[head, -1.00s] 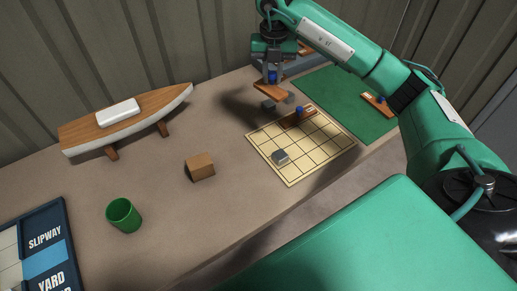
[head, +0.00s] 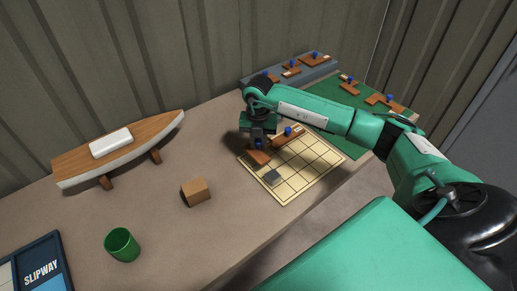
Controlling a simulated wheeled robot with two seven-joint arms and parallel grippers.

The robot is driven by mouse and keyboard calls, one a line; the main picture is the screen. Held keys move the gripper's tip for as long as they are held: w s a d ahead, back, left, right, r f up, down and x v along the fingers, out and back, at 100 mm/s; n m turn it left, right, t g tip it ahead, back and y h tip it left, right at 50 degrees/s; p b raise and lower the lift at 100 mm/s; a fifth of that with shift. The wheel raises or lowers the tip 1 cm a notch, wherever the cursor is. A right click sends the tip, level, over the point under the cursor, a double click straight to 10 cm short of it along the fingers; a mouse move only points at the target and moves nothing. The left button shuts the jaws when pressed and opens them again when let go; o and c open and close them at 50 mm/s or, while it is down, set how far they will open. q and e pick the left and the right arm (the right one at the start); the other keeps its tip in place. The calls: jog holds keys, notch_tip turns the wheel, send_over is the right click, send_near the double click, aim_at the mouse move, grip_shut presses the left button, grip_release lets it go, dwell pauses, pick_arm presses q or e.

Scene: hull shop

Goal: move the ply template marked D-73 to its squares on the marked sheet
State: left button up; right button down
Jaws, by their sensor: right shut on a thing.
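My right gripper (head: 258,144) is shut on a brown ply template (head: 257,158) by its blue knob. The template is at the far left corner of the marked sheet (head: 322,167), a pale yellow gridded board. I cannot tell whether it touches the sheet. No marking on it can be read, so I cannot confirm D-73. Another brown template (head: 289,134) with a blue knob and a pale label lies on the sheet's far edge, just right of the held one. My left gripper is out of view.
A green mat (head: 345,143) with several templates lies right of the sheet, and a grey rack (head: 262,77) with more stands behind. Left are a wooden block (head: 195,192), a green cup (head: 122,245), a boat model (head: 120,150) and a SLIPWAY board (head: 40,263).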

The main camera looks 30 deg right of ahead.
aim_at(259, 150)
jog(key=shift+f, duration=0.25)
notch_tip(259, 150, down, 4)
jog(key=shift+r+p, duration=0.1)
jog(key=shift+p, duration=0.25)
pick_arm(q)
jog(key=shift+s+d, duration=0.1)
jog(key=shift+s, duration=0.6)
pick_arm(e)
jog(key=c, duration=1.7)
grip_release()
jog(key=shift+f, duration=0.2)
jog(key=o, duration=0.5)
jog(key=shift+c, duration=0.2)
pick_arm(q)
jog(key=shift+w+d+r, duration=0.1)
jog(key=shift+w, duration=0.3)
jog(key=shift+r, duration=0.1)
pick_arm(e)
jog(key=shift+r, duration=0.15)
